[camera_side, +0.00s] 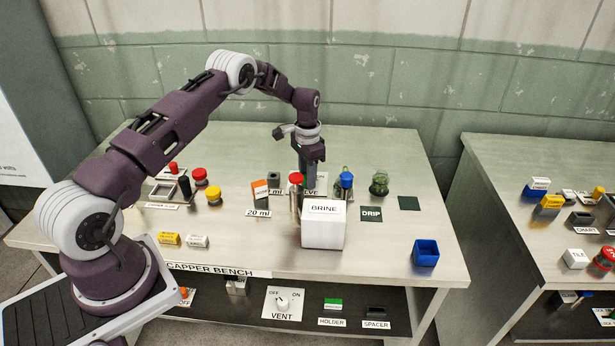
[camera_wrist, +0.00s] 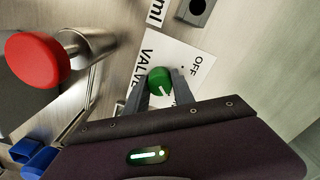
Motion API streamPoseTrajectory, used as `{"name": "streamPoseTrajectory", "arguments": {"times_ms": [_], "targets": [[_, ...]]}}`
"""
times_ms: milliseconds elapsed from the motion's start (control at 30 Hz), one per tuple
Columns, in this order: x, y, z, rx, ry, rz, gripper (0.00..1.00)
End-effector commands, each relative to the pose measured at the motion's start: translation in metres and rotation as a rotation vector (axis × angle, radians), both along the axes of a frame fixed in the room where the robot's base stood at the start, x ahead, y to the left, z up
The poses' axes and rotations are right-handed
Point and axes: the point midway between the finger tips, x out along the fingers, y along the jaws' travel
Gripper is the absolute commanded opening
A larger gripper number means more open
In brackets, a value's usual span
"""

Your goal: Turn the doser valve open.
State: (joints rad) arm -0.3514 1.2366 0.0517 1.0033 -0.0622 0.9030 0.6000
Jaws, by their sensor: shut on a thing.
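The doser valve is a round green knob (camera_wrist: 158,80) with a white pointer line, on a white plate (camera_wrist: 172,50) lettered VALVE and OFF. The plate appears rotated in the wrist view. The pointer line slants toward the lower right of that picture, not straight at the word OFF. My gripper (camera_wrist: 161,90) is shut on the knob, with one finger on each side. Any ON lettering is hidden by my gripper. In the side view my gripper (camera_side: 308,182) points down behind the white BRINE box (camera_side: 323,228), and the knob is hidden there.
A red-capped metal cylinder (camera_side: 295,200) stands close to my gripper. A blue-capped bottle (camera_side: 346,184) and a green glass jar (camera_side: 379,183) stand to its right, an orange-and-white block (camera_side: 260,190) to its left.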

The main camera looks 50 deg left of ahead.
Motion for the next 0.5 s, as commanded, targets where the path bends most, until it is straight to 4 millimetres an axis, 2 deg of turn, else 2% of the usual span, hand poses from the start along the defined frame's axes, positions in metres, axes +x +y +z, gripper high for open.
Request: {"name": "streamPoseTrajectory", "arguments": {"times_ms": [500], "targets": [[0.0002,0.0003,0.0008,0.001,-0.001,-0.086,0.00]]}}
